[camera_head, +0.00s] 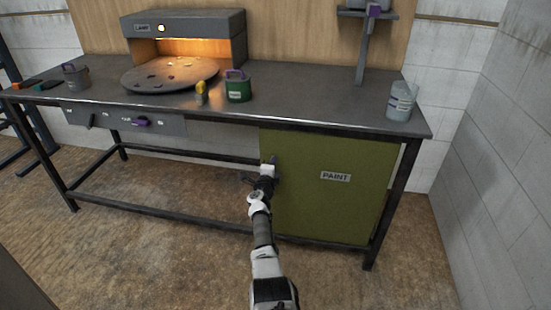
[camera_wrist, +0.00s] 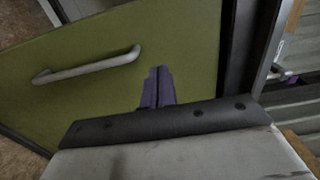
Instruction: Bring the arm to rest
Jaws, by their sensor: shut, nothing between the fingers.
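My arm reaches forward from the bottom of the head view. My gripper (camera_head: 273,161) is at the left edge of an olive-green cabinet door (camera_head: 330,190) labelled PAINT, under the workbench. In the wrist view its two purple fingers (camera_wrist: 157,86) are together with nothing between them. The door's pale bar handle (camera_wrist: 87,65) is left of the fingers in that view, apart from them. In the head view the handle cannot be made out behind my gripper. I cannot tell whether the fingers touch the door.
The workbench (camera_head: 300,108) carries a round perforated plate (camera_head: 168,75), a green pot (camera_head: 238,88), a yellow-topped item (camera_head: 201,92), a dark pot (camera_head: 75,75) and a grey container (camera_head: 400,101). A drawer panel (camera_head: 165,125) hangs under its left side. Open floor (camera_head: 180,260) lies left of my arm.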

